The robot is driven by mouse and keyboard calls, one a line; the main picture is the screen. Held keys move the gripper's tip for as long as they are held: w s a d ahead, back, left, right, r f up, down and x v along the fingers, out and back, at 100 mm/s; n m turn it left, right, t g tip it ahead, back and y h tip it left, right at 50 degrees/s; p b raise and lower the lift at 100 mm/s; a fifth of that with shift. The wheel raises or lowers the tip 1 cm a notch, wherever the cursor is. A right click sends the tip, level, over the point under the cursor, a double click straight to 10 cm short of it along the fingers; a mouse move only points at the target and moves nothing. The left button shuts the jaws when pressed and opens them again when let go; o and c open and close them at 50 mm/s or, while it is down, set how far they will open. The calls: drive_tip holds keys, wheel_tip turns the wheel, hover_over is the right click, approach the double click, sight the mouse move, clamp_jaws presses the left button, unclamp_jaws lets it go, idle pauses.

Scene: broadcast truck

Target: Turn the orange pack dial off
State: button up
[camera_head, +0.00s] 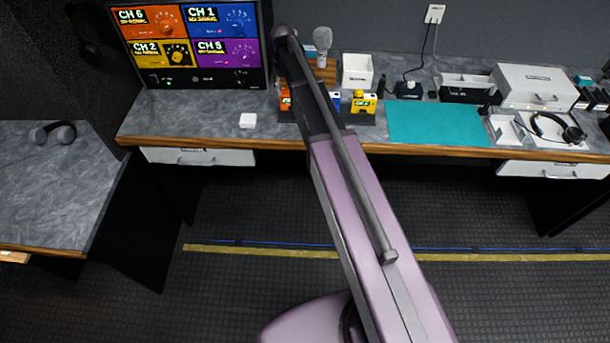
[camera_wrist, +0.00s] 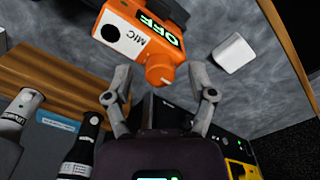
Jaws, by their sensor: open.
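The orange pack (camera_wrist: 135,40) fills the top middle of the wrist view, with a white "MIC" label and a display reading "OFF". Its orange dial (camera_wrist: 160,74) faces my gripper (camera_wrist: 160,72). My gripper is open, one fingertip on each side of the dial in the picture; I cannot tell whether they touch it. In the head view the orange pack (camera_head: 285,101) shows at the back desk's front, partly hidden by my arm. My gripper cannot be made out there.
Blue (camera_head: 335,100) and yellow (camera_head: 362,102) packs stand to the right of the orange one. A white block (camera_head: 248,121) sits to the left. A microphone (camera_head: 322,45) and a white box (camera_head: 357,71) stand behind. A teal mat (camera_head: 436,124) lies clear to the right.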

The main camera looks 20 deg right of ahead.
sight(286, 96)
drive_tip(key=m, duration=1)
drive_tip(key=shift+m, duration=0.4)
drive_tip(key=m, duration=0.3)
drive_tip(key=shift+a+m, duration=0.1)
drive_tip(key=shift+m, duration=0.3)
wheel_tip(286, 96, up, 14)
drive_tip(key=p, duration=1.4)
drive_tip(key=s+f+n+b, duration=0.8)
drive_tip(key=s+f+b, duration=1.8)
drive_tip(key=f+b, duration=0.4)
drive_tip(key=shift+f+n+b, duration=0.3)
drive_tip(key=shift+f+n, duration=0.05)
drive_tip(key=shift+n, duration=0.05)
drive_tip(key=shift+s, duration=0.1)
idle(0.4)
